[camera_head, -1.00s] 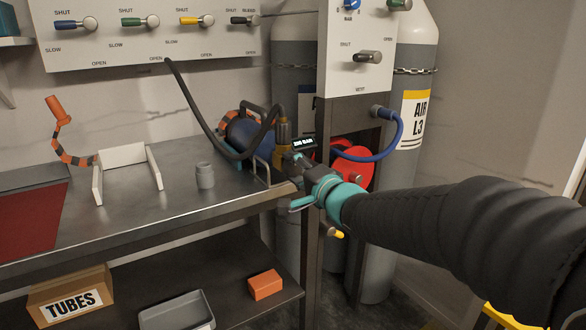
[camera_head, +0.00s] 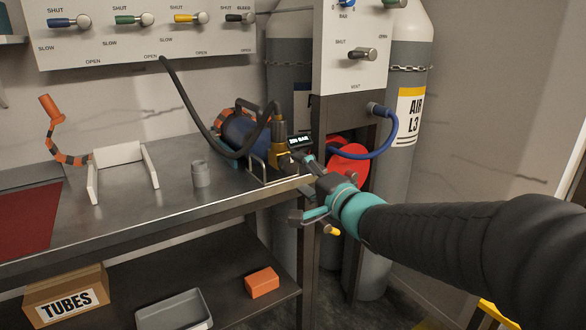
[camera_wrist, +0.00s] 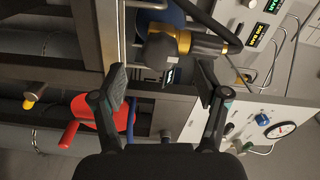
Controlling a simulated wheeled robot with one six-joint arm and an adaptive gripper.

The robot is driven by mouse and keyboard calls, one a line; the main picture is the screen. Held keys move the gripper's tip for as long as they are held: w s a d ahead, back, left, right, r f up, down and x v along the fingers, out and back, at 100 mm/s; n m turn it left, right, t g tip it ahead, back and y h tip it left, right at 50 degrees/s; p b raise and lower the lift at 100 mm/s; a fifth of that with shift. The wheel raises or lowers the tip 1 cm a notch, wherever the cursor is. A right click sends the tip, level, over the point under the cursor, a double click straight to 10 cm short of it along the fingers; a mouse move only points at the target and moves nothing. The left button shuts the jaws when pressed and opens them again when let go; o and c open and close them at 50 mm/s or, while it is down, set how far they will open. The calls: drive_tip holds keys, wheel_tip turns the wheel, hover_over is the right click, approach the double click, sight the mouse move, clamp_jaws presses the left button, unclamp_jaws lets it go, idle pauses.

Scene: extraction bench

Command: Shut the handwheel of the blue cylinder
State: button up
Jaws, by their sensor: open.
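The blue cylinder (camera_head: 238,140) lies on the bench near its right end, with an orange-and-black striped band on it. Its brass valve (camera_head: 279,152) faces right, beside a small display reading in BAR (camera_head: 300,141). In the wrist view the brass valve (camera_wrist: 190,42) carries a dark round knob, apparently the handwheel (camera_wrist: 160,52). My gripper (camera_head: 302,188) is open and empty, just right of the valve at the bench end. In the wrist view the knob lies ahead, between the spread fingertips (camera_wrist: 162,78), with no clear contact. The handwheel is hard to make out in the head view.
A black hose (camera_head: 190,110) runs from the wall panel (camera_head: 140,35) to the valve. A metal guard frame (camera_head: 257,168) stands by the cylinder. A grey cup (camera_head: 201,174) and white cradle (camera_head: 120,155) stand left. A red disc (camera_head: 350,160) and tall grey cylinder (camera_head: 405,110) are behind.

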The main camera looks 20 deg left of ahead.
drive_tip(key=v, duration=0.6)
drive_tip(key=shift+s+d, duration=0.25)
drive_tip(key=shift+d, duration=0.05)
drive_tip(key=d+f+n+g+h, duration=0.1)
drive_tip(key=d+f+n+h, duration=0.4)
drive_tip(key=d+f+h, duration=0.8)
drive_tip(key=s+d+g, duration=0.2)
drive_tip(key=s+d, duration=0.5)
drive_tip(key=s, duration=0.3)
drive_tip(key=s+d+n+g, duration=0.1)
drive_tip(key=s+d+g, duration=0.2)
drive_tip(key=s+d, duration=0.4)
drive_tip(key=shift+s+f+h, duration=0.25)
drive_tip(key=shift+s+h, duration=0.05)
drive_tip(key=shift+s, duration=2.05)
